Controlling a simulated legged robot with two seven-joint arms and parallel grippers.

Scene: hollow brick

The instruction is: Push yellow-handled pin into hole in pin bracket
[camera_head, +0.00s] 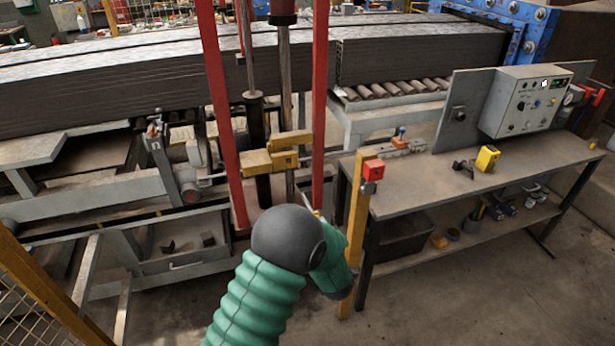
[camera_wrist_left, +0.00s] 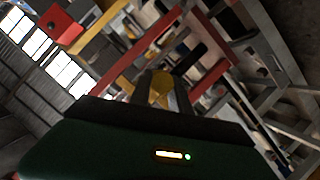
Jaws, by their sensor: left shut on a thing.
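My left gripper (camera_wrist_left: 163,84) shows in the left wrist view, its two dark fingers shut on a round yellow thing (camera_wrist_left: 163,91), which looks like the handle of the yellow-handled pin. The pin's shaft and tip are hidden. In the head view my green left arm comes up from the bottom, and its dark wrist joint hides most of the gripper. Yellow blocks (camera_head: 257,163), possibly the pin bracket, sit between two red uprights, above and beyond my wrist. I cannot make out the hole or whether the pin touches it. My right gripper is not in view.
Red uprights (camera_head: 222,110) and (camera_head: 320,90) flank the yellow blocks. A yellow post (camera_head: 357,215) with a red box (camera_head: 373,170) stands close right of my arm. A grey bench (camera_head: 440,185) with a control box (camera_head: 520,102) is further right. Stacked dark slabs (camera_head: 100,85) lie behind.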

